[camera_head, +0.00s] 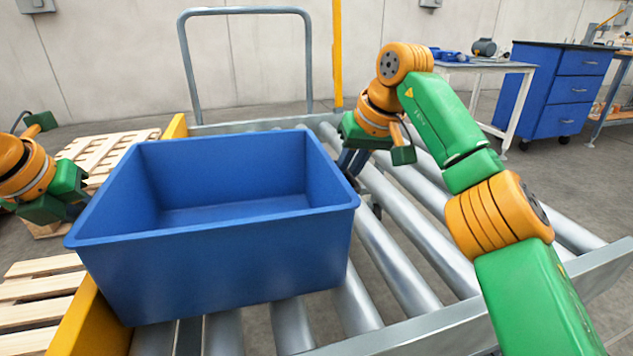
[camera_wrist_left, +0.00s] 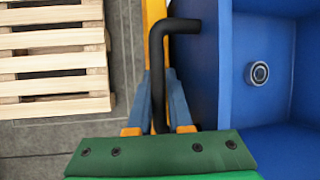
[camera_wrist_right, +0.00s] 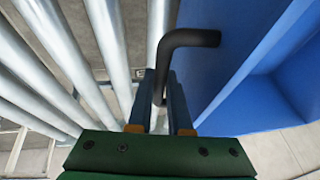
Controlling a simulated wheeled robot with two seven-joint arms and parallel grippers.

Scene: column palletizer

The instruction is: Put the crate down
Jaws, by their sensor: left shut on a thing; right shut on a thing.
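My left gripper (camera_wrist_left: 159,128) is shut on a black bent handle (camera_wrist_left: 172,27) at the crate's left side. My right gripper (camera_head: 350,165) is at the crate's right side. In the right wrist view it is shut on the other black handle (camera_wrist_right: 190,38). A round fitting (camera_wrist_left: 258,72) shows in the crate in the left wrist view.
Wooden pallets (camera_head: 40,290) lie on the floor to the left, beyond the yellow conveyor edge (camera_head: 75,325). A grey hoop rail (camera_head: 245,11) stands behind the crate. The rollers to the right are bare, under my right arm. A blue drawer cabinet (camera_head: 560,85) stands far right.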

